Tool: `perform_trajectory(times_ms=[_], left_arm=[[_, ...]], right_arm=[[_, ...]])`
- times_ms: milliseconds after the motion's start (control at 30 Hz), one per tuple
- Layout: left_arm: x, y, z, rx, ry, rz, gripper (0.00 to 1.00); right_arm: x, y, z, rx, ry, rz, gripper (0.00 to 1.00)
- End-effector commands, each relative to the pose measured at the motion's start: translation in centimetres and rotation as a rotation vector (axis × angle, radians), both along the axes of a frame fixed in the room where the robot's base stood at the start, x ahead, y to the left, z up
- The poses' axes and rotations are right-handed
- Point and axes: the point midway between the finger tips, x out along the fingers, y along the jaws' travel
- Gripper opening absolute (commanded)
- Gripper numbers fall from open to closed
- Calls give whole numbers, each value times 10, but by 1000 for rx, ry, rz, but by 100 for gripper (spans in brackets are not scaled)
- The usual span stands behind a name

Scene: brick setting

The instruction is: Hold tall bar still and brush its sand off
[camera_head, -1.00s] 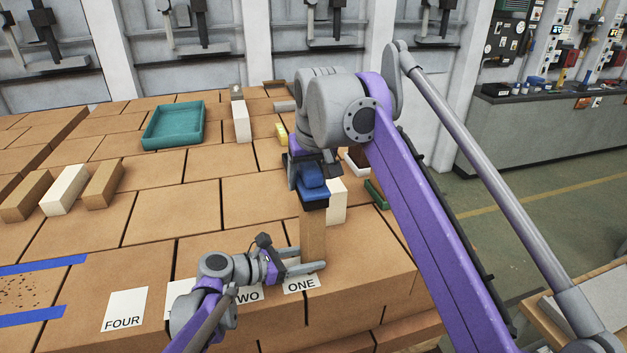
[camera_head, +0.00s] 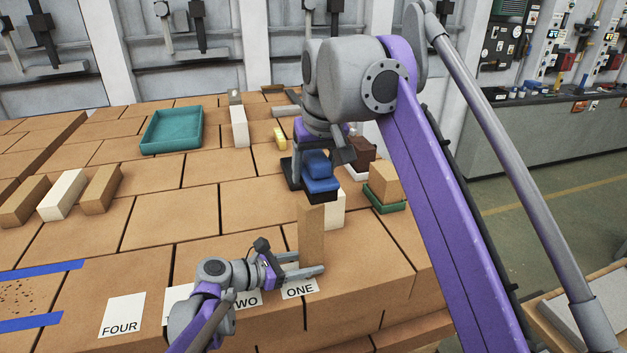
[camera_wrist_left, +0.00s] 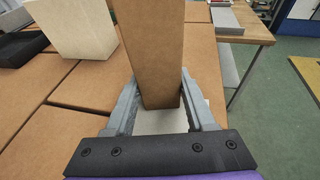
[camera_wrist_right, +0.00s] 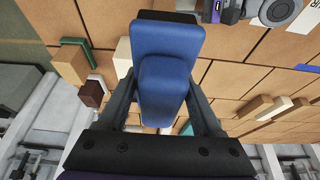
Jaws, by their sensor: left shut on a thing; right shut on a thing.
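The tall brown bar (camera_head: 311,235) stands upright on the label ONE (camera_head: 299,290) near the front of the brick surface. My left gripper (camera_head: 308,264) is shut on its lower part; the left wrist view shows the bar (camera_wrist_left: 152,50) between both fingers. My right gripper (camera_head: 322,165) is shut on a blue brush (camera_head: 320,180) with dark bristles. The brush is just above and behind the bar's top in the head view; I cannot tell whether they touch. The brush (camera_wrist_right: 165,85) fills the middle of the right wrist view. I cannot make out sand on the bar.
A white block (camera_head: 337,209) stands close behind the bar. A teal tray (camera_head: 172,145) lies at the back.

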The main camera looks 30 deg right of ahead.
Motion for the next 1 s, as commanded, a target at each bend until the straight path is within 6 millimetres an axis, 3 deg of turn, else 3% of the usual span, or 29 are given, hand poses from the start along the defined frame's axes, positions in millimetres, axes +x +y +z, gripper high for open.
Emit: perform_trajectory(times_ms=[367,867,900,1000], left_arm=[[0,0,0,-1,0,0,24],[0,0,0,0,0,0,24],[0,0,0,0,0,0,58],[0,0,0,0,0,0,76]], right_arm=[[0,0,31,0,0,0,0],[0,0,32,0,0,0,0],[0,0,32,0,0,0,0],[0,0,32,0,0,0,0]])
